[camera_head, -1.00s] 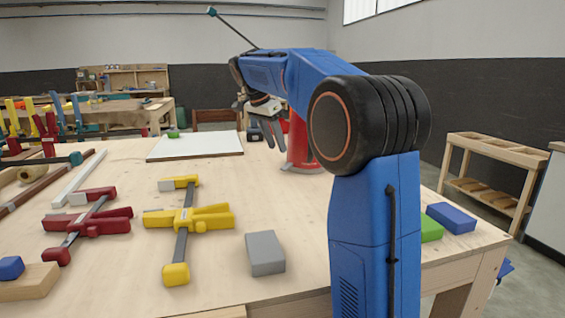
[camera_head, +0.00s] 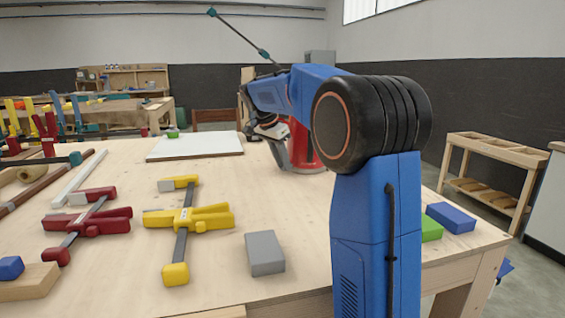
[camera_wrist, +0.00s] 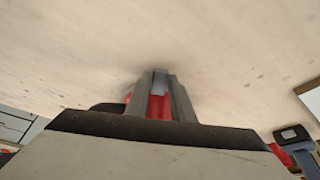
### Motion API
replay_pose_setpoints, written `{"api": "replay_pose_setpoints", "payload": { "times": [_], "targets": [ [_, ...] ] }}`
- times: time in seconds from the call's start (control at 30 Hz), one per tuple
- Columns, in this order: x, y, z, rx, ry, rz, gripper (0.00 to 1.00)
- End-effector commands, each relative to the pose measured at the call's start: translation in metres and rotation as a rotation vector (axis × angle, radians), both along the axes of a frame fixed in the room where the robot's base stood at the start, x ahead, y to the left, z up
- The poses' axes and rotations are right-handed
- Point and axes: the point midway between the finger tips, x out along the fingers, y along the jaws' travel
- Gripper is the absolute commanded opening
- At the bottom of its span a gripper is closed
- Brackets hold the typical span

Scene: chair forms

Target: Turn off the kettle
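The red kettle (camera_head: 303,148) stands on the workbench behind my arm, which hides its right part. Its grey base rim shows at the bottom. My gripper (camera_head: 279,156) points down at the kettle's left side, close to it. In the wrist view, the two grey fingers of my gripper (camera_wrist: 160,85) stand a narrow gap apart. Red of the kettle (camera_wrist: 157,108) shows between and beside them, and a small light grey piece (camera_wrist: 160,82) shows between the tips. I cannot tell whether the fingers touch or hold it. The kettle's switch is not clearly visible.
A white board (camera_head: 195,147) lies left of the kettle. A yellow clamp (camera_head: 187,220), a red clamp (camera_head: 88,224) and a grey block (camera_head: 265,253) lie nearer. Green (camera_head: 431,229) and blue (camera_head: 451,217) blocks sit at the right edge. The bench between board and grey block is clear.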

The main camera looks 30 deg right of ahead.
Motion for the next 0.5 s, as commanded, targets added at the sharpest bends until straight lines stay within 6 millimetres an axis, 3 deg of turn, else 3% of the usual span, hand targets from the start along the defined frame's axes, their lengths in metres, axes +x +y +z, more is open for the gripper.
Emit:
{"api": "replay_pose_setpoints", "payload": {
  "times": [0.1,0.5],
  "targets": [
    [0.0,0.0,0.0001,0.0,0.0,0.0,0.0],
    [0.0006,-0.0056,0.0052,0.143,0.023,-0.006,0.0]
  ]
}}
